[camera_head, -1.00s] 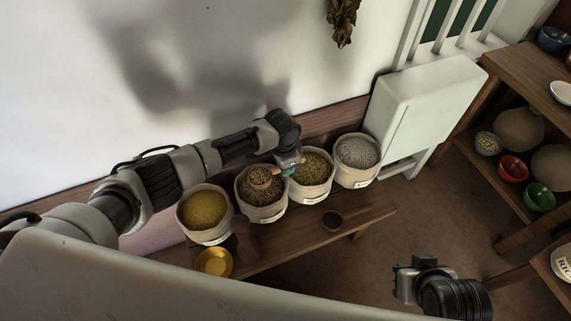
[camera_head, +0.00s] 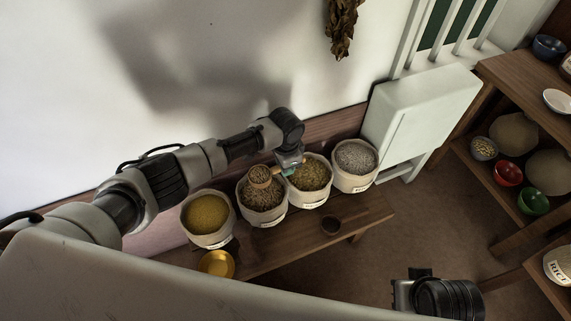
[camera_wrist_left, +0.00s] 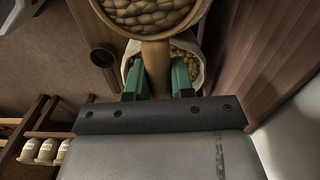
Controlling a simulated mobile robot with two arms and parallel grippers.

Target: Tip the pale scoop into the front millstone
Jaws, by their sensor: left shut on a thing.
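The pale scoop (camera_head: 260,174) is a round wooden bowl full of brownish grain, just above the second sack from the left (camera_head: 264,211) in the head view. Its bowl also shows at the top of the left wrist view (camera_wrist_left: 150,20), level and heaped. My left gripper (camera_head: 285,170) is shut on the scoop's handle, its green fingers on both sides of it in the left wrist view (camera_wrist_left: 157,75). My right gripper (camera_head: 403,294) is at the lower right, empty-looking, its fingers not clearly shown. I cannot make out any millstone in these frames.
Several cloth sacks of grain stand in a row on a wooden bench (camera_head: 290,240) against the wall. A white cabinet (camera_head: 420,115) and wooden shelves (camera_head: 510,75) with bowls stand at the right.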

